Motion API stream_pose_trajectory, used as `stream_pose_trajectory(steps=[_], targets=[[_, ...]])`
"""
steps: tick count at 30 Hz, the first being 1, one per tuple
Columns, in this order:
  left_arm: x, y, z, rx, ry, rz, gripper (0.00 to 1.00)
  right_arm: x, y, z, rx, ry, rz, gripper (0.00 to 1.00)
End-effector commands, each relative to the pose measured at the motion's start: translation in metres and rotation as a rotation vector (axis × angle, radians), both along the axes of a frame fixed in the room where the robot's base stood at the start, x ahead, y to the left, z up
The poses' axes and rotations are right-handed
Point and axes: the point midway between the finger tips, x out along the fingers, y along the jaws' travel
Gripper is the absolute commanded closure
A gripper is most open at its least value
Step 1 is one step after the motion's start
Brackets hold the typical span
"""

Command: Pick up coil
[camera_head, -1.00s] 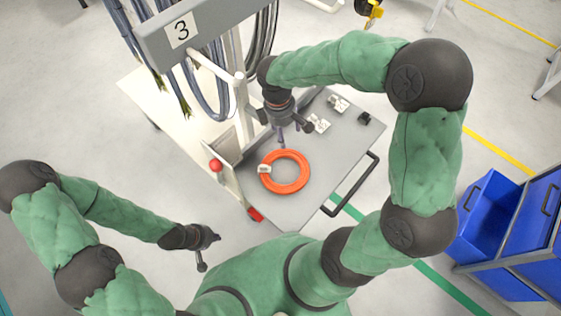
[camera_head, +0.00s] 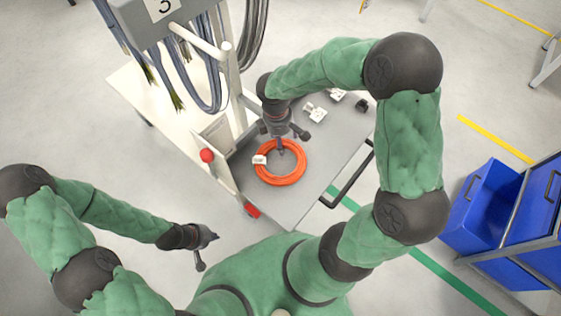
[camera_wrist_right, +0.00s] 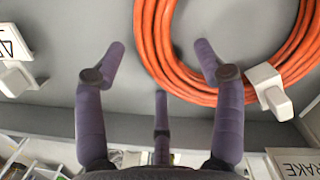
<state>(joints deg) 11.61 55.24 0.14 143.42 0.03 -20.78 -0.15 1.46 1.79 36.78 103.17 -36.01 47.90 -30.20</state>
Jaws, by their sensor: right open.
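An orange coil (camera_head: 292,177) lies flat on the grey top of a cart (camera_head: 322,158) in the head view, with a white tag (camera_head: 259,160) on its left side. The coil also shows in the right wrist view (camera_wrist_right: 172,72), with the white tag (camera_wrist_right: 268,88) at its right. My right gripper (camera_head: 281,150) is over the far part of the coil. In the right wrist view its fingers (camera_wrist_right: 157,55) are apart, with nothing held between them. My left gripper (camera_head: 208,248) hangs over the floor at the lower left, away from the cart; its finger opening is unclear.
White connector pieces (camera_head: 315,113) and a small black part (camera_head: 361,106) sit at the cart's far right. A post with hanging grey cables (camera_head: 205,85) stands behind. A red knob (camera_head: 207,155) is at the cart's left, a black handle (camera_head: 350,178) at its right. Blue bins (camera_head: 484,207) stand right.

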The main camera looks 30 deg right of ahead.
Motion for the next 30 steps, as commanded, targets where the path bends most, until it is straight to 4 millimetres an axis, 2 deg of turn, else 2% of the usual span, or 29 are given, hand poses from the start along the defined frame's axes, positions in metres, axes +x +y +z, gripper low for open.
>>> stream_pose_trajectory(steps=[3, 10, 22, 30], targets=[[0.000, 0.000, 0.001, 0.000, 0.000, 0.000, 1.00, 0.000, 0.000, 0.001, -0.001, -0.001, 0.000, 0.33], [0.000, 0.000, 0.001, 0.000, 0.000, 0.000, 1.00, 0.000, 0.000, 0.001, 0.000, 0.000, 0.000, 0.98], [0.000, 0.000, 0.002, 0.000, 0.000, 0.000, 1.00, 0.000, 0.000, 0.004, 0.000, 0.000, 0.000, 1.00], [0.000, 0.000, 0.015, 0.000, 0.000, 0.000, 1.00, 0.000, 0.000, 0.025, 0.000, -0.001, 0.000, 1.00]])
